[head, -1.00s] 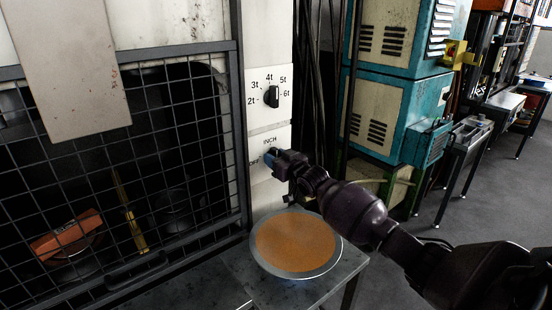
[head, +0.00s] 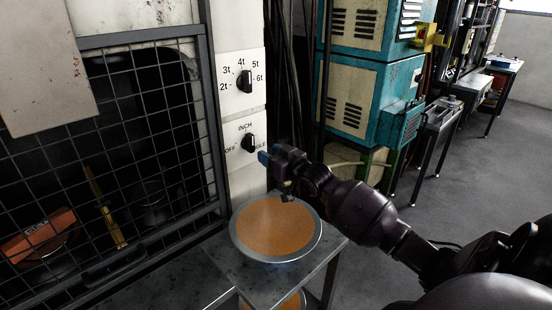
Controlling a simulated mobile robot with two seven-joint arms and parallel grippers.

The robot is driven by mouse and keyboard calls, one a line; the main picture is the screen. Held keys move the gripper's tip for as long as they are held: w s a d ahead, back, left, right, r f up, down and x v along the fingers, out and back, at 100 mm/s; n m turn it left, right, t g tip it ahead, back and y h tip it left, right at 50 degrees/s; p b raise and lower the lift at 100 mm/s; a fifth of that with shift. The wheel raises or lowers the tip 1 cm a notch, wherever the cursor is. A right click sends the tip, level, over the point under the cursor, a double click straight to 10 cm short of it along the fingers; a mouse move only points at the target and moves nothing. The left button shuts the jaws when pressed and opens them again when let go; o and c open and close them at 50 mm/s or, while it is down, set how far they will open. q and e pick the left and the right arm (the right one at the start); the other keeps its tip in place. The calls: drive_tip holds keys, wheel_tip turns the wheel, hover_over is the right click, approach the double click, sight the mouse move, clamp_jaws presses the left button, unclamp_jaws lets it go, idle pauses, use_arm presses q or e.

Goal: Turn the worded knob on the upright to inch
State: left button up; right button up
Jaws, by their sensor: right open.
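The worded knob (head: 249,143) is black and sits on the lower pale plate of the upright (head: 248,185). My left gripper is not in view.
A mesh guard (head: 130,150) fills the left. A round pan of orange-brown material (head: 275,228) stands on a metal table (head: 295,278) below my gripper. Teal cabinets (head: 368,100) stand behind; grey floor is open at right.

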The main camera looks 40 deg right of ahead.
drive_tip(key=shift+s+d, duration=0.1)
drive_tip(key=shift+s, duration=0.95)
